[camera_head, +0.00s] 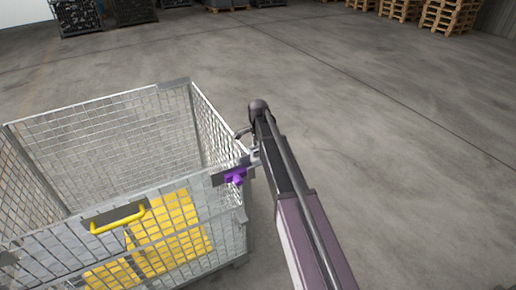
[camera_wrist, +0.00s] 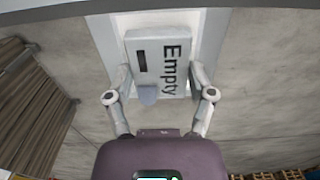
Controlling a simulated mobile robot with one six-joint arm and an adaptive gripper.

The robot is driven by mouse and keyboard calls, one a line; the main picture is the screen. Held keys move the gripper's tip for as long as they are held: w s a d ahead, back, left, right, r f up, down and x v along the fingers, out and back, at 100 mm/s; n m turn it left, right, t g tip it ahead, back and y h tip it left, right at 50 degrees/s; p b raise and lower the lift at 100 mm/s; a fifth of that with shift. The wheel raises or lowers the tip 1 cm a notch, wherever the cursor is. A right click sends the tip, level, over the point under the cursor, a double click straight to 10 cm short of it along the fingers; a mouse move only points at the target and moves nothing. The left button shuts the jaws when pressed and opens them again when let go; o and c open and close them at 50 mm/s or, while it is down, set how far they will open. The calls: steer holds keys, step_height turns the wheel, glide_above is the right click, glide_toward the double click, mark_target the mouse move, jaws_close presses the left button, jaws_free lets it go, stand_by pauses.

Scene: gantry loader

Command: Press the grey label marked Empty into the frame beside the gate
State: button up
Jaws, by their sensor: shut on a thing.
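The grey label marked Empty (camera_wrist: 176,66) is between the two fingers of my gripper (camera_wrist: 160,84) in the wrist view. Its lettering runs sideways, and a dark slot and a rounded grey tab show on it. Right behind the label is a pale panel with raised edges (camera_wrist: 213,38), which looks like the frame; I cannot tell whether the label touches it or sits inside it. In the head view my gripper (camera_head: 250,143) is at the cage's near right corner, and the label is hidden or too small. The gate (camera_head: 75,245) with its yellow handle (camera_head: 118,220) faces me.
The mesh cage (camera_head: 172,84) stands at left with yellow material (camera_head: 165,240) behind its front mesh. A purple latch (camera_head: 235,176) is by the corner, close to my gripper. Open concrete floor lies right; wooden pallets (camera_head: 455,15) and dark crates (camera_head: 76,16) stand far back.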

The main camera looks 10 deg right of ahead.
steer(key=shift+f+b, duration=0.4)
steer(key=shift+b, duration=0.05)
stand_by(0.3)
steer(key=o, duration=1)
steer(key=shift+r, duration=0.2)
steer(key=shift+r+p, duration=3.35)
steer(key=shift+p, duration=0.2)
jaws_close()
